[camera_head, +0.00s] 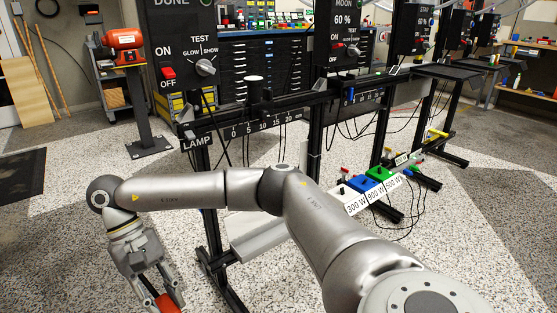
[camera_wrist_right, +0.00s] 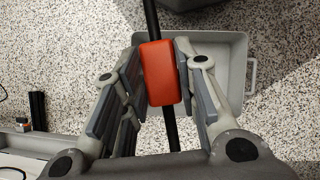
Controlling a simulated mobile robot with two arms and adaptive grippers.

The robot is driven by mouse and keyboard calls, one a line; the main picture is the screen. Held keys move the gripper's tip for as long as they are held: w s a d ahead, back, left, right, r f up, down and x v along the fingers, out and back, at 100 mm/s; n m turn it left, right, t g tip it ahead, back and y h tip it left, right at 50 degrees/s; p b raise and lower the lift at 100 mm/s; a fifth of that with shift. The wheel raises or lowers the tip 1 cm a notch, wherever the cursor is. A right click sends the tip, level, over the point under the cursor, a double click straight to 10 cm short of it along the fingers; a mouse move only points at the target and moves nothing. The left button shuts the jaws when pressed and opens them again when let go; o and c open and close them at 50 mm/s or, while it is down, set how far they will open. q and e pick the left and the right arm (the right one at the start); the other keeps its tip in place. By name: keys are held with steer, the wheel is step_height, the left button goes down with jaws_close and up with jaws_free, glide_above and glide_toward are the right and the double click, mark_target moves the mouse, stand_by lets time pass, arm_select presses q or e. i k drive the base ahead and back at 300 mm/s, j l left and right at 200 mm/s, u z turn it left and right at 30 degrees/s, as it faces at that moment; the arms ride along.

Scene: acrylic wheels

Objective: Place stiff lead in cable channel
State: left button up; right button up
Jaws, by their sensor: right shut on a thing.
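The stiff lead is a black rod (camera_wrist_right: 151,18) with an orange-red block (camera_wrist_right: 162,74) around it, seen in the right wrist view. My right gripper (camera_wrist_right: 162,72) is shut on the block, one finger on each side. In the head view, the right gripper (camera_head: 160,293) is at the bottom left, low over the floor, with part of the red block (camera_head: 166,304) showing. A long pale grey trough (camera_head: 262,241), possibly the cable channel, lies low on the black stand, partly hidden behind my arm. My left gripper is not in view.
A grey bin (camera_wrist_right: 237,50) with a handle lies below the block in the wrist view. The black lamp stand (camera_head: 213,235) rises right of the gripper. Coloured wattage blocks (camera_head: 378,172) and loose cables lie beyond my arm. Speckled floor (camera_head: 60,240) is open at left.

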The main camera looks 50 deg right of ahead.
mark_target(278, 234)
steer(key=k+l, duration=0.1)
steer(key=l, duration=2.1)
steer(key=i+l, duration=0.15)
steer(key=l, duration=0.5)
steer(key=i, duration=0.15)
